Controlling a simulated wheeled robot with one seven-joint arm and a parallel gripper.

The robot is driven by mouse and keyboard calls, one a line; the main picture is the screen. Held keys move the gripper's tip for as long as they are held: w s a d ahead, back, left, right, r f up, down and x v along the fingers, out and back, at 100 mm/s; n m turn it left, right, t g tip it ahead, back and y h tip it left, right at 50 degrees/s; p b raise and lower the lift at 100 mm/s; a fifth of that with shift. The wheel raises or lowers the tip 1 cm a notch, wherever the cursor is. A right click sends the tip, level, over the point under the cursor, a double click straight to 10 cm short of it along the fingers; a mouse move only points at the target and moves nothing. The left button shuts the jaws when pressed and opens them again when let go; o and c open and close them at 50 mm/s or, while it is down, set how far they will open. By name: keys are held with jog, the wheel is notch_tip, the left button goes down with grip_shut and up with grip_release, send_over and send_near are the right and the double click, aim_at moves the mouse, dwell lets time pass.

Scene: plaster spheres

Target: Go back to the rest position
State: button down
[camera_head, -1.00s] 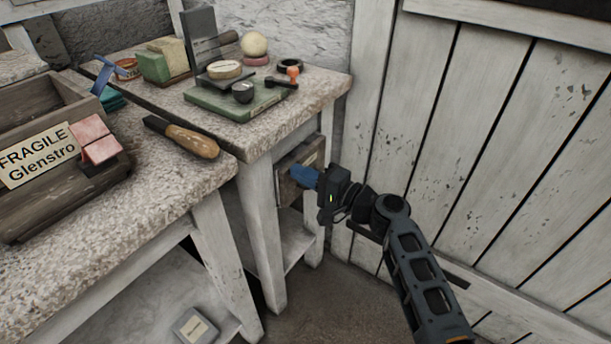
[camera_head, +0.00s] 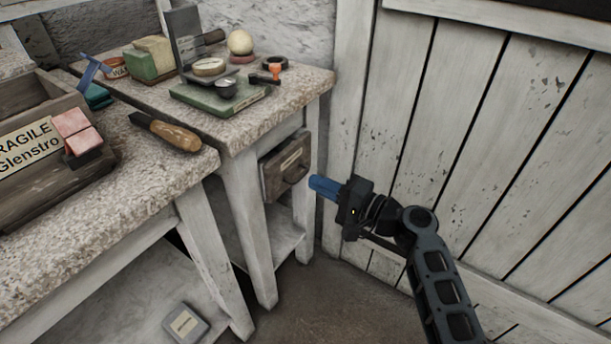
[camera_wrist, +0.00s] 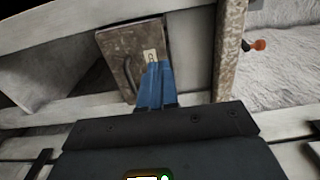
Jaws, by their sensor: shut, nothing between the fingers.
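My gripper (camera_head: 314,184) has blue fingers that are shut together with nothing between them. In the head view it hangs in the air to the right of the small wooden drawer (camera_head: 273,172), apart from its handle. The drawer has a pale label and sits under the top of the far stone-topped table. In the wrist view the blue fingers (camera_wrist: 158,68) point toward the drawer front (camera_wrist: 118,45), which shows its dark handle and label.
The far table (camera_head: 300,88) carries a green board, a pale sphere (camera_head: 241,42) and an orange-handled stamp (camera_head: 275,70). A chisel-like tool (camera_head: 168,132) and a "FRAGILE" crate (camera_head: 40,165) lie on the near table. A plank wall (camera_head: 480,130) stands behind my arm.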

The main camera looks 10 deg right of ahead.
jog(key=v, duration=0.4)
jog(key=shift+s+d, duration=0.25)
jog(key=shift+d, duration=0.1)
jog(key=s+d+f+h, duration=0.2)
jog(key=s+f+h, duration=0.2)
jog(key=s+f, duration=0.5)
jog(key=s+d+f+h, duration=0.1)
jog(key=s+f+h, duration=0.35)
jog(key=s, duration=0.75)
jog(key=s+d+r+n+h, duration=0.2)
jog(key=s+d+h, duration=0.1)
jog(key=s, duration=0.7)
jog(key=s+d+r+n+t+h, duration=0.25)
jog(key=s+r+n, duration=0.45)
jog(key=s+r, duration=0.95)
notch_tip(320, 180, up, 15)
jog(key=w+p, duration=0.1)
jog(key=p, duration=1.1)
jog(key=shift+a+f+y+p, duration=0.2)
jog(key=shift+a+y+p, duration=0.2)
